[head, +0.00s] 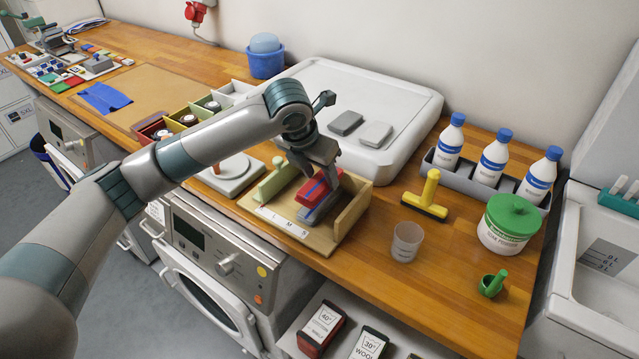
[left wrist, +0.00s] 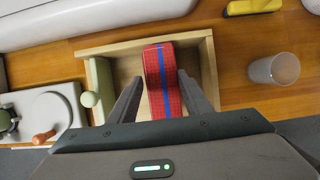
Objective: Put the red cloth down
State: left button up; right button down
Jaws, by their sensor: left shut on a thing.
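The red cloth (head: 308,191), a folded block with a blue stripe, is in my left gripper (head: 318,186), at the wooden tray marked L M S (head: 282,226). In the left wrist view the cloth (left wrist: 155,72) stands between the two fingers of the gripper (left wrist: 160,92), over the tray (left wrist: 125,48). Whether the cloth touches the tray floor is hard to tell. My right gripper is not in view.
A green-handled piece (head: 270,180) stands at the tray's left side. A clear cup (head: 407,241) and a yellow squeegee-like tool (head: 426,194) stand to the right. Bottles (head: 494,158) and a green-lidded tub (head: 510,224) are further right.

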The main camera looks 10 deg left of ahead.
aim_at(317, 182)
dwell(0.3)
pick_arm(q)
jog(key=shift+f+p, duration=0.7)
jog(key=shift+f, duration=1.3)
jog(key=o, duration=1)
jog(key=shift+f, duration=0.1)
jog(key=shift+o, duration=0.2)
jog(key=b+v, duration=0.2)
jog(key=v, duration=1)
